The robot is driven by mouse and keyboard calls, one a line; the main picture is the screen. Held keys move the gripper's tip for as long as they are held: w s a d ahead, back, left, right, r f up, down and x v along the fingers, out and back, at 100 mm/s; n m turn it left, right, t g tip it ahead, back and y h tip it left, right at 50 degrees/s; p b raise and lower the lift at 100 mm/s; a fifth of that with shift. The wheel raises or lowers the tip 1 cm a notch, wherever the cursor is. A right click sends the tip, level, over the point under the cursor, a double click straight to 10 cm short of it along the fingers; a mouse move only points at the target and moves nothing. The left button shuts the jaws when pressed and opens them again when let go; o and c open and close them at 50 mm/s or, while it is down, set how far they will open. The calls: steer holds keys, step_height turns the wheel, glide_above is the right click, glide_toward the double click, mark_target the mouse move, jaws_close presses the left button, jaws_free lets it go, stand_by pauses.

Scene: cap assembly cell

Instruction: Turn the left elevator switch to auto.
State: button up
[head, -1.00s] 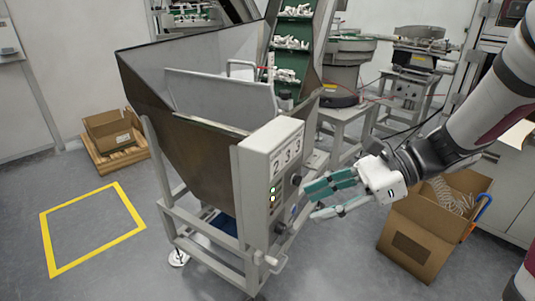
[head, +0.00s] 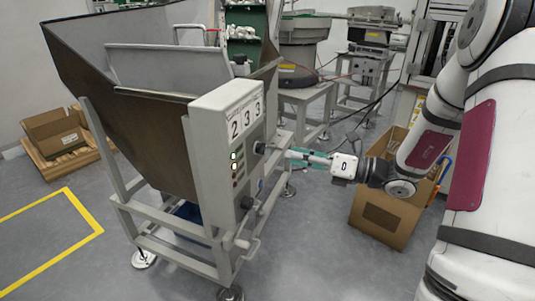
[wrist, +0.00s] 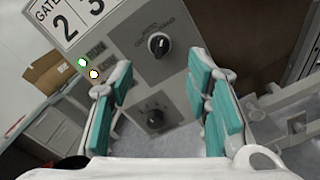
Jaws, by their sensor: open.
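The grey control box (head: 225,120) marked 233 is fixed to the front of the hopper. Its side panel carries an upper black rotary switch (head: 259,148), also in the wrist view (wrist: 158,44), and a lower black knob (wrist: 155,118). The switch labels are too blurred to read surely. My gripper (head: 284,151), with teal finger pads, is open and points at the panel close to the upper switch. In the wrist view my gripper (wrist: 158,72) has one finger on each side of the switches, with nothing between the pads. I cannot tell whether the fingertips touch the panel.
Green and pale indicator lights (wrist: 88,67) sit on the panel left of the switches. A crank handle (head: 245,243) juts out below the box. A cardboard box (head: 385,215) stands on the floor under my arm. Parts feeders (head: 305,55) stand behind.

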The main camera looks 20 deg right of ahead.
mark_target(260, 148)
steer(key=b+x, duration=0.2)
steer(key=x, duration=0.6)
steer(key=shift+w+a, duration=0.1)
steer(key=shift+a, duration=0.05)
jaws_close()
